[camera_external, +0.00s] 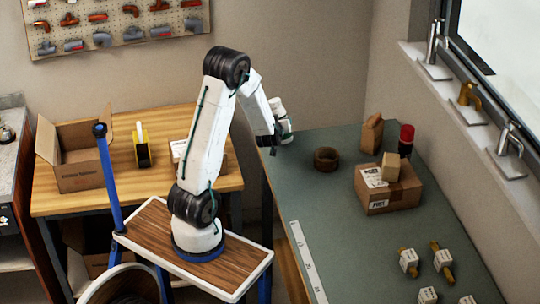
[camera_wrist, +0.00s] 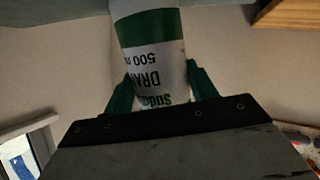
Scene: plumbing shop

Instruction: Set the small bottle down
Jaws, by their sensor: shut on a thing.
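The small bottle (camera_external: 282,121) is white with a green band and stands nearly upright, slightly tilted, at the far left corner of the green-grey table (camera_external: 335,215). In the wrist view the bottle (camera_wrist: 150,55) shows upside-down print, and one end is cut off by the top edge. My gripper (camera_external: 272,142) is shut on the bottle, with a green finger on each side of it in the wrist view (camera_wrist: 160,90). I cannot tell whether the bottle's base touches the table.
A brown ring-shaped pot (camera_external: 326,159), a paper bag (camera_external: 372,134), a red-capped dark bottle (camera_external: 406,140) and a cardboard box (camera_external: 386,190) with a smaller box on it stand right of the gripper. Several brass valves with tags (camera_external: 409,262) lie nearer. The table's middle is clear.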

